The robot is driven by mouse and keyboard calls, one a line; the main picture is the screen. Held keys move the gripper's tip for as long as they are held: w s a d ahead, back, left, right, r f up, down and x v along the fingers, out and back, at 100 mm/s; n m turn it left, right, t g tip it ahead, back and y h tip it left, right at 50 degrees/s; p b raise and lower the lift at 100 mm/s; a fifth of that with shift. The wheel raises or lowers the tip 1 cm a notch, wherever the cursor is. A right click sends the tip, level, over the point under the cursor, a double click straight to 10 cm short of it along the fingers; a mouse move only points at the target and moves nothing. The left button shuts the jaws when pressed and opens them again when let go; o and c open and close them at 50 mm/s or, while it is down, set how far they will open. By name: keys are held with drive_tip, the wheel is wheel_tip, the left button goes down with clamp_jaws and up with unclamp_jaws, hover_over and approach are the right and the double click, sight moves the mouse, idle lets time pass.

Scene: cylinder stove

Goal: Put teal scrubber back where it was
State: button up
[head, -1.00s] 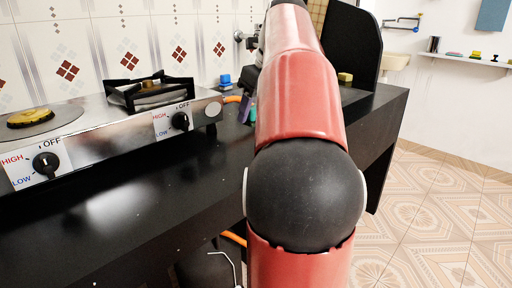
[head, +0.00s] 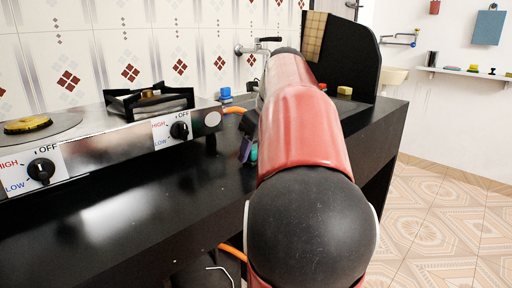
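A small teal piece (head: 254,153) with a purple piece (head: 245,149) beside it shows at the left edge of my red arm, low over the black counter. The teal piece may be the teal scrubber, but most of it is hidden behind the arm. My gripper is hidden behind my arm, so I cannot see its fingers or whether they hold the teal piece.
The stove (head: 110,145) stands left on the black counter (head: 150,205). A blue item (head: 226,95) sits by the back wall and a yellow block (head: 344,91) at the right. A wall shelf (head: 470,74) holds small items. The counter's front is clear.

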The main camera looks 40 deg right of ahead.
drive_tip(key=o, duration=0.4)
drive_tip(key=p+v, duration=0.3)
drive_tip(key=v, duration=0.9)
drive_tip(key=shift+r+p, duration=0.2)
drive_tip(key=shift+p, duration=0.1)
